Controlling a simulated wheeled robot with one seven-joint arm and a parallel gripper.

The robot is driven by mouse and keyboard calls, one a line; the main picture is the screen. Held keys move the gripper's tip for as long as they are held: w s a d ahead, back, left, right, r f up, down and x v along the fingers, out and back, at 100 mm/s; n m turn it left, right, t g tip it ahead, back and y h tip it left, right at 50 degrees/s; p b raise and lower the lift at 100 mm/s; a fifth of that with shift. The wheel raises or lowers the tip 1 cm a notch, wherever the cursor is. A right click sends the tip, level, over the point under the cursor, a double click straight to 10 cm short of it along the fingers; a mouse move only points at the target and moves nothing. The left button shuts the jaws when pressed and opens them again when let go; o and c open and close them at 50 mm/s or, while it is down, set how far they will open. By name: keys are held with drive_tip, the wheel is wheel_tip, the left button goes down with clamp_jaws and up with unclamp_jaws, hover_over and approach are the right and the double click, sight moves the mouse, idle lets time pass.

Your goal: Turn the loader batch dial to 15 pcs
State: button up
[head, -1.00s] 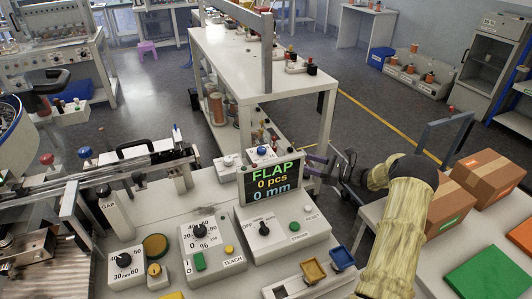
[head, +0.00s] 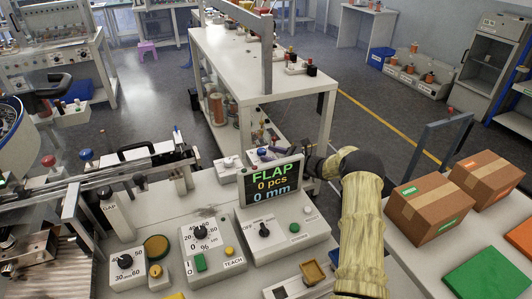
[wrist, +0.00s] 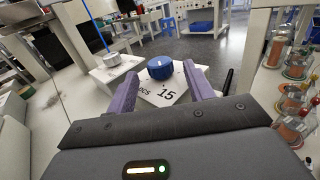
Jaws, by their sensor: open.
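The blue batch dial (wrist: 160,67) shows in the wrist view on a white plate (wrist: 172,96) marked "pcs" and "15". My gripper (wrist: 160,72) is open, with one purple finger on each side of the dial's near edge. I cannot tell whether the fingers touch it. The dial's pointer direction is not clear. In the head view, my arm reaches behind the display (head: 271,182), which reads "FLAP 0 pcs 0 mm". The fingertips and the dial are hard to make out there.
A silver knob (wrist: 112,60) stands left of the blue dial in the wrist view. The mode-switch box (head: 290,240) and teach box (head: 212,250) stand on the bench before the display. Cardboard boxes (head: 430,208) stand on the right. Spools (wrist: 290,125) are right in the wrist view.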

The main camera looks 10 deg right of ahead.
sight(262, 152)
drive_tip(key=shift+x, duration=1.25)
drive_tip(key=c, duration=1)
drive_tip(key=shift+o, duration=0.2)
drive_tip(key=shift+r, duration=0.1)
drive_tip(key=shift+m+t+h+p, duration=0.3)
drive_tip(key=shift+m+t+h, duration=0.1)
drive_tip(key=shift+t, duration=0.1)
drive_tip(key=shift+s+m+t+h, duration=0.1)
drive_tip(key=shift+m+t+h, duration=0.2)
